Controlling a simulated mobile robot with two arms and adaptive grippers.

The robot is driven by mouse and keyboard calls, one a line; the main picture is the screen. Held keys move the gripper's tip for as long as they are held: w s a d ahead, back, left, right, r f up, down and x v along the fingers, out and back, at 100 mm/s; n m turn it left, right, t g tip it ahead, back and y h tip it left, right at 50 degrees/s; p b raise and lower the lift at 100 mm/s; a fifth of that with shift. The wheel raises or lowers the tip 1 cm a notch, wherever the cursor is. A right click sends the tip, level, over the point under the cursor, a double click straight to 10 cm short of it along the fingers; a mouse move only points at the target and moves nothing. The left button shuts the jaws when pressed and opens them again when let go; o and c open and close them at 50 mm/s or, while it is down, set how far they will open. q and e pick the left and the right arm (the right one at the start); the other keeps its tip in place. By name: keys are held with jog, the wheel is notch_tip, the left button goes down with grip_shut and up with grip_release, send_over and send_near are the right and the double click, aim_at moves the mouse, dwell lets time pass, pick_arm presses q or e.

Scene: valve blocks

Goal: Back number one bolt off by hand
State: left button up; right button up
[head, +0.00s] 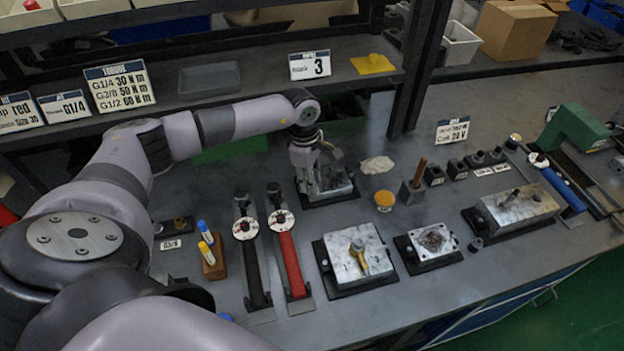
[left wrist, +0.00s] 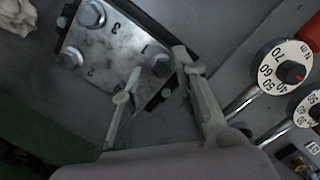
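The metal valve block (head: 343,190) sits on a dark base at the back of the bench, partly hidden by my left gripper (head: 314,180). In the left wrist view the block (left wrist: 108,50) has bolts at its corners and stamped numbers. The number one bolt (left wrist: 160,66) is at the corner nearest my left gripper (left wrist: 158,64). The gripper's two fingers are apart, one on each side of that bolt in the picture. I cannot tell whether either finger touches it. My right gripper is in neither view.
Two dial torque wrenches, one black (head: 252,265) and one red (head: 289,255), lie left of the block. Another block with a yellow-handled valve (head: 359,255) stands in front. A beige rag (head: 377,165) and an orange-topped tub (head: 384,200) are to the right. A shelf (head: 240,85) runs behind.

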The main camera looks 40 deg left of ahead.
pick_arm(q)
jog(key=shift+m, duration=0.6)
jog(key=shift+s+d, duration=0.1)
jog(key=shift+d, duration=0.1)
grip_shut()
dwell(0.3)
jog(key=n, duration=0.5)
jog(key=shift+s+f, duration=0.1)
jog(key=n+t, duration=0.1)
jog(key=n, duration=0.4)
jog(key=shift+s+y, duration=0.1)
jog(key=shift+y, duration=0.2)
jog(key=n, duration=0.6)
jog(key=shift+d+y, duration=0.15)
jog(key=shift+y, duration=0.15)
jog(key=n, duration=0.5)
jog(key=shift+n+y, duration=0.4)
